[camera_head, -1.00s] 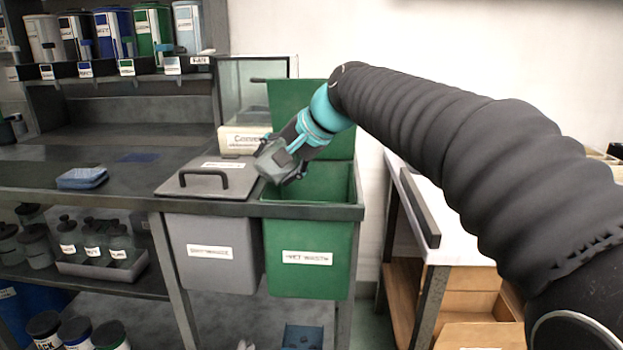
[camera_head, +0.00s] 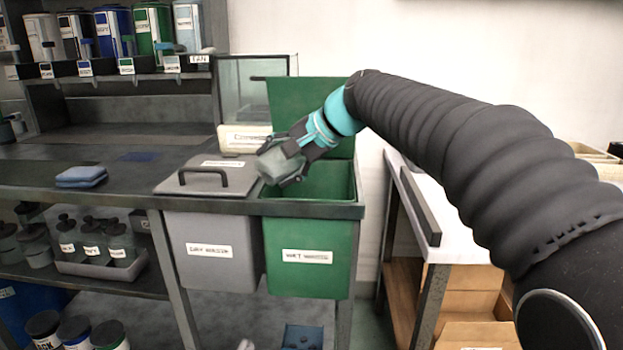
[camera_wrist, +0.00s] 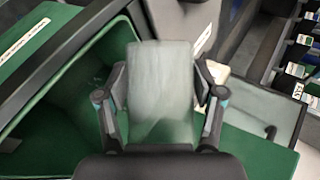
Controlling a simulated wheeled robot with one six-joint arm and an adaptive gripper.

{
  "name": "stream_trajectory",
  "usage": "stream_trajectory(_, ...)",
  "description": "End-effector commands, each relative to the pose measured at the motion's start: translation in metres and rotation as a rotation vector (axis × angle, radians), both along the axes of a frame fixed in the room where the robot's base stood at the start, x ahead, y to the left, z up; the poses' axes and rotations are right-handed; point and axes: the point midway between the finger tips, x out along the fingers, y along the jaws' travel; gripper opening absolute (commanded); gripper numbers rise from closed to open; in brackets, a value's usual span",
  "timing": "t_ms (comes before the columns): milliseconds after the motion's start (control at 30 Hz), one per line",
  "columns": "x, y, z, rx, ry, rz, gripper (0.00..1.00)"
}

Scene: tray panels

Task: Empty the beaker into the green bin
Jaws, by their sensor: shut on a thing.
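My gripper (camera_head: 290,165) is shut on the beaker (camera_head: 276,165), a greyish translucent vessel. In the wrist view the beaker (camera_wrist: 160,95) sits between the two fingers of my gripper (camera_wrist: 160,100). The beaker is tilted, at the left side of the green bin's opening. The green bin (camera_head: 310,270) carries a label that seems to read wet waste, and its lid stands open behind. The wrist view also shows the green bin's wall (camera_wrist: 70,70). The beaker's contents cannot be made out.
A grey bin (camera_head: 212,255) with a closed, handled lid (camera_head: 208,182) stands left of the green bin. A glass-fronted box (camera_head: 255,90) stands behind. Blue cloths (camera_head: 81,176) lie on the dark counter. A white-topped table (camera_head: 440,215) is at the right.

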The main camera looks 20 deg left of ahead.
Motion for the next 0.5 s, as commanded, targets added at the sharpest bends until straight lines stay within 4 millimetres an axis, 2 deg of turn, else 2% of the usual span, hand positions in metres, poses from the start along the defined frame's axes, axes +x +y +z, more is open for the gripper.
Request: stream_trajectory(500,0.0077,-0.0049,-0.0035,0.048,0.080,-0.001,0.30)
